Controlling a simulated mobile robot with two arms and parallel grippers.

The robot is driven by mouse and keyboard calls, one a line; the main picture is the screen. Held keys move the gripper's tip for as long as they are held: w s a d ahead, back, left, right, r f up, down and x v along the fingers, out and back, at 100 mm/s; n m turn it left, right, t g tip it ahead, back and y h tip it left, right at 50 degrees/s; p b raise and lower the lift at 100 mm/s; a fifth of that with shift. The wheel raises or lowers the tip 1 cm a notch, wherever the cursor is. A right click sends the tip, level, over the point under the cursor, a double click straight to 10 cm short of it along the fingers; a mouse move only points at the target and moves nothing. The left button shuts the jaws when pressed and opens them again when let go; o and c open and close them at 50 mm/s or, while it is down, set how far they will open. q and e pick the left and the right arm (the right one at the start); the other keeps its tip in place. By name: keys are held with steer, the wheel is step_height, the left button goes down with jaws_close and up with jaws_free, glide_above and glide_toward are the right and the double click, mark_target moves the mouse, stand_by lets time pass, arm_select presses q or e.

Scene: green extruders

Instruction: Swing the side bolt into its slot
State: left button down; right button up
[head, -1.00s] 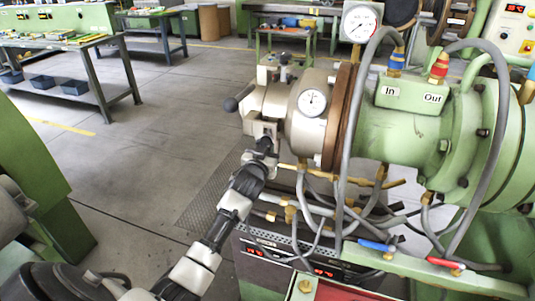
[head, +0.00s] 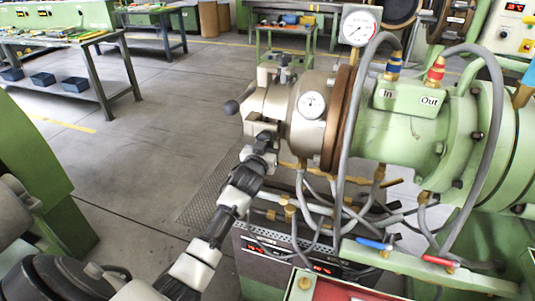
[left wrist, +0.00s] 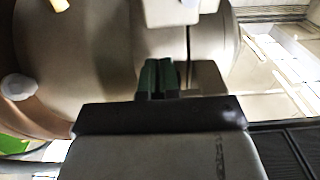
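The extruder head (head: 285,110) is a pale metal cylinder on the left end of the green barrel. A handle with a dark knob (head: 231,107) sticks out to its left, and an upright bolt (head: 284,64) stands on top. My left gripper (head: 262,150) is at the lower left side of the head. In the left wrist view its dark green fingertips (left wrist: 158,78) are close together, against or very near the pale metal beside a narrow dark gap (left wrist: 188,45). A pale block (left wrist: 172,10) lies just beyond them. I cannot clearly make out the side bolt. My right gripper is not in view.
A dial gauge (head: 360,27) stands above the brown flange. Grey hoses (head: 352,125) loop over and under the green barrel (head: 400,133). A control box (head: 290,260) sits below. Tables (head: 60,40) stand at the back left, with open floor (head: 140,130) before them.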

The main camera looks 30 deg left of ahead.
arm_select(q)
steer(key=s+d+f+p, duration=0.2)
steer(key=s+f+p, duration=0.1)
steer(key=s, duration=0.6)
steer(key=shift+s+d+f, duration=0.15)
steer(key=shift+f, duration=0.05)
stand_by(0.6)
steer(key=s+d+f+m+g+h, duration=0.1)
steer(key=s+d+f+g, duration=0.2)
steer(key=f, duration=0.7)
steer(key=s+d+f+m+g+h, duration=0.15)
steer(key=s+f, duration=0.35)
steer(key=f, duration=0.5)
steer(key=s+d+f+g+h, duration=0.1)
steer(key=s+d+f+g, duration=0.25)
steer(key=f, duration=0.75)
steer(key=s+d+f+g, duration=0.1)
steer(key=s+f+g, duration=0.2)
steer(key=s, duration=0.8)
steer(key=s+d+f+m+g, duration=0.1)
steer(key=s+d+f+g, duration=0.1)
steer(key=s+f, duration=0.6)
steer(key=s+d+f+m+g, duration=0.1)
steer(key=s+f+g, duration=0.2)
steer(key=s, duration=1.2)
step_height(320, 180, down, 3)
steer(key=shift+s+d+f+g, duration=0.2)
steer(key=shift+s+g, duration=0.1)
steer(key=shift+s, duration=0.1)
